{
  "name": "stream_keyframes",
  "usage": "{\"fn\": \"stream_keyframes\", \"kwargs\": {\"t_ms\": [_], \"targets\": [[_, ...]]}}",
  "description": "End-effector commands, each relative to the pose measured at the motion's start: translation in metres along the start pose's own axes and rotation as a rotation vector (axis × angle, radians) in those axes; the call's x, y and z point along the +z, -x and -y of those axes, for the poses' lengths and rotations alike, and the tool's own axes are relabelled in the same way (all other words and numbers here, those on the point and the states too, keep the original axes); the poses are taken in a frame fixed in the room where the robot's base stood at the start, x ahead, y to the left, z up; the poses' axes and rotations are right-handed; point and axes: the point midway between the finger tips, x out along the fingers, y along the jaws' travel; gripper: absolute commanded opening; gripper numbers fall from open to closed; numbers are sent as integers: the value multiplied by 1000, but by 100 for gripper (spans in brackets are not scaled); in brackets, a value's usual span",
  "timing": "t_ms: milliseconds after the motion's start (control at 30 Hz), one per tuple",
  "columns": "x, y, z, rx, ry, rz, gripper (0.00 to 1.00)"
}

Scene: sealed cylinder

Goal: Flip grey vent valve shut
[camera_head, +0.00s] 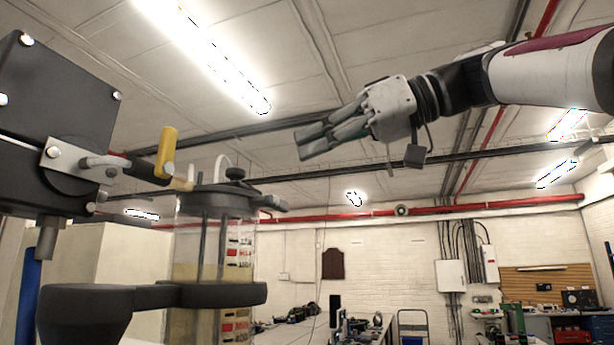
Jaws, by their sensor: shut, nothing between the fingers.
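A clear cylinder (186,245) with a dark grey lid (215,198) stands upright at the left of the head view. A dark knob (235,174) sits on top of the lid, and a short grey fitting (273,202) sticks out from the lid's right side. I cannot tell for certain which of these is the grey vent valve, or its position. A yellow lever (166,152) stands upright at the lid's left. My gripper (306,143) is shut and empty, up and to the right of the lid, fingers pointing left, apart from everything.
A black box (62,110) with a metal bracket and hose fills the upper left. A dark clamp ring (210,294) surrounds the cylinder. The space between my gripper and the lid looks clear. Workbenches stand far behind.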

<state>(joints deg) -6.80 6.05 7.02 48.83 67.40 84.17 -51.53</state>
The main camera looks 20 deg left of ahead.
Motion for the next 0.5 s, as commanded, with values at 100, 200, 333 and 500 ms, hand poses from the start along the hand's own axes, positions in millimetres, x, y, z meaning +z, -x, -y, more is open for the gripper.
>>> {"fn": "stream_keyframes", "kwargs": {"t_ms": [100,200,333,500], "targets": [[-2,-25,3,-5,-1,1,0],[8,-31,1,2,-2,2,0],[21,-34,0,2,-2,2,0],[33,-37,0,1,-1,0,0]]}}
